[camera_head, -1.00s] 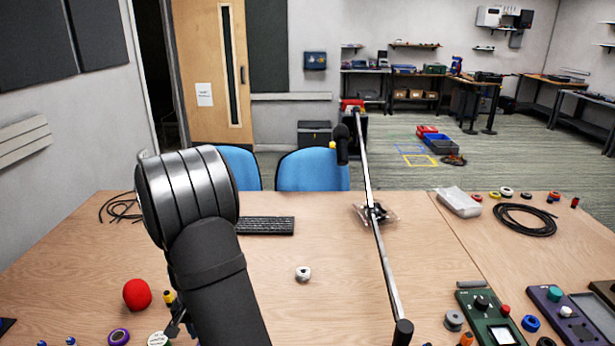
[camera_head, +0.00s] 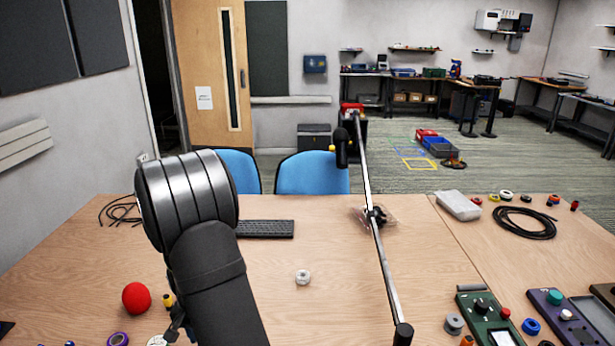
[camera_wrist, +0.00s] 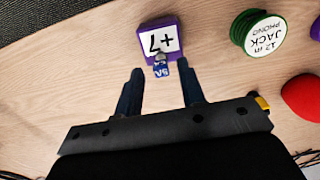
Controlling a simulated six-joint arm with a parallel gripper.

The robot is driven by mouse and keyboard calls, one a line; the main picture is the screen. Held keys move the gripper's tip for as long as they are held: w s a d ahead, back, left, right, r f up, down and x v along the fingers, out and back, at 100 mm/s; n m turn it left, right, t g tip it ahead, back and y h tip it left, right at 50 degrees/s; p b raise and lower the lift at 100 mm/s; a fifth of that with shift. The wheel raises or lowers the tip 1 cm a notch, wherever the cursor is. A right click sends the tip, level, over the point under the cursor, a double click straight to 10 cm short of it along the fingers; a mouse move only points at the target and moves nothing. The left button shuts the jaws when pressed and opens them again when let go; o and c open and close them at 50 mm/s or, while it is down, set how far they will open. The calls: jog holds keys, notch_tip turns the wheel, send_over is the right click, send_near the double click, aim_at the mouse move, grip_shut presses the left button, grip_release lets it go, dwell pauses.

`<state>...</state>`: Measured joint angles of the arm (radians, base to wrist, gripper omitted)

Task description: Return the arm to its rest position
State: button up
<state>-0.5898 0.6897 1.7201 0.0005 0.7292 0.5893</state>
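My gripper (camera_wrist: 160,93) shows in the wrist view with its two dark fingers apart and nothing between them, above the wooden table (camera_wrist: 85,62). A purple box with a white "+7" label (camera_wrist: 157,40) lies just beyond the fingertips. A small blue-tagged item (camera_wrist: 161,70) is at its near edge. In the head view my arm stands at the left centre of the table, and the gripper itself is largely hidden behind it.
A red ball (camera_head: 136,298) lies left of my arm. A white roll (camera_head: 303,277), a keyboard (camera_head: 264,229) and a boom stand (camera_head: 387,270) are to its right. Control boxes (camera_head: 489,318) and a black cable coil (camera_head: 524,223) are further right. A green-rimmed spool (camera_wrist: 262,35) is near the purple box.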

notch_tip(320, 180, up, 8)
jog(key=r, duration=0.1)
notch_tip(320, 180, down, 12)
jog(key=shift+f, duration=0.25)
notch_tip(320, 180, up, 5)
jog(key=shift+w+f, duration=0.1)
jog(key=d+r, duration=0.7)
jog(key=d, duration=0.5)
jog(key=w+a+f+n, duration=0.2)
jog(key=w+a+f, duration=0.3)
jog(key=w+a, duration=0.25)
jog(key=a+f, duration=0.2)
jog(key=a, duration=0.2)
jog(key=a+f, duration=0.3)
jog(key=a, duration=0.1)
jog(key=s+a+f, duration=0.1)
jog(key=a+f, duration=0.1)
jog(key=a, duration=0.3)
jog(key=shift+f, duration=0.85)
